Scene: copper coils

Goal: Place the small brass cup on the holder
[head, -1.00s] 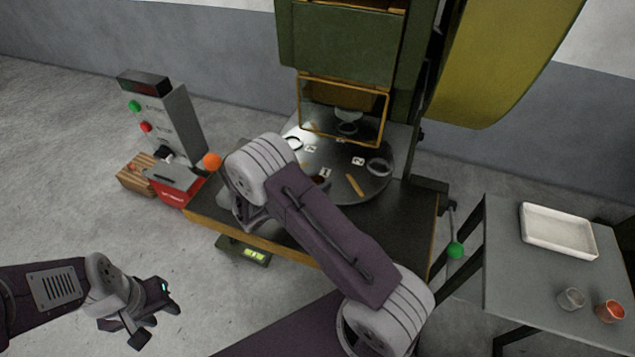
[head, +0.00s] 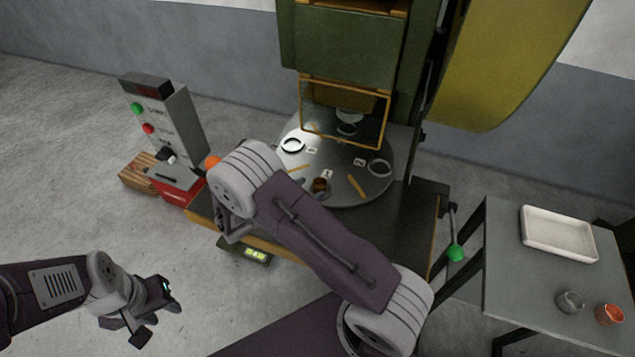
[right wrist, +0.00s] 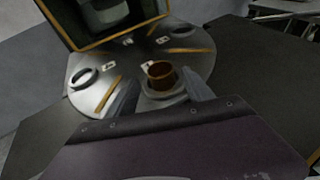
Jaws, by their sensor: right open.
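The small brass cup (right wrist: 161,74) stands upright at the near side of the round turntable. In the right wrist view its base is within a pale ring holder (right wrist: 165,95); the contact is too small to make out. The cup also shows in the head view (head: 320,186), just right of my right wrist. My right gripper (right wrist: 160,92) is open, with its fingers on either side of the cup and ring in the picture and nothing held. My arm hides most of that gripper in the head view. My left gripper (head: 150,312) hangs over the floor at lower left, holding nothing visible.
The turntable (head: 340,170) carries other rings, label cards and brass strips beneath a framed guard (head: 342,112). A control box (head: 165,115) stands left. A side table at right holds a white tray (head: 558,232), a grey cup (head: 570,301) and an orange cup (head: 609,314).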

